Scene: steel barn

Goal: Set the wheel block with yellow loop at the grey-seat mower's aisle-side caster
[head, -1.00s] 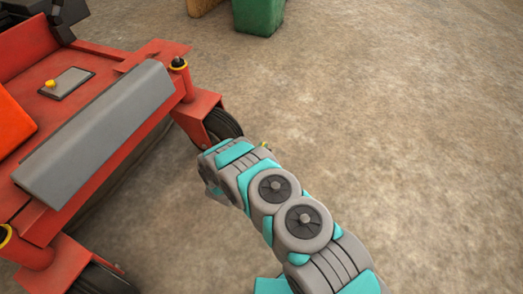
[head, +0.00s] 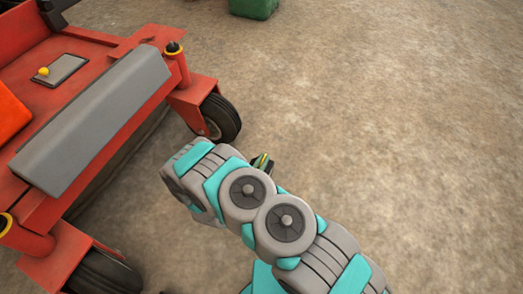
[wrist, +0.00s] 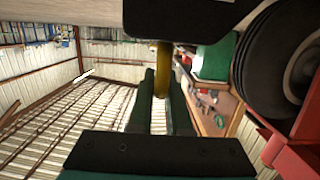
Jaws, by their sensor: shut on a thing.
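The wheel block (wrist: 190,18) is a dark block with a yellow loop (wrist: 161,70), large at the top of the upside-down wrist view. My gripper (wrist: 162,92) is shut on the loop, with a dark finger on each side. In the head view my arm hides most of the gripper; a small yellow and dark bit (head: 262,162) shows past the wrist. The red mower (head: 110,48) stands at left; its seat is out of view. Its far caster wheel (head: 219,118) is just beyond my gripper. In the wrist view this black tyre (wrist: 278,62) is beside the block, with a narrow apparent gap.
The mower's other front caster (head: 103,272) is at lower left, near my arm. A grey panel (head: 95,115) runs along the mower's front. A green box (head: 254,8) stands at the far edge. The dirt floor at right is clear.

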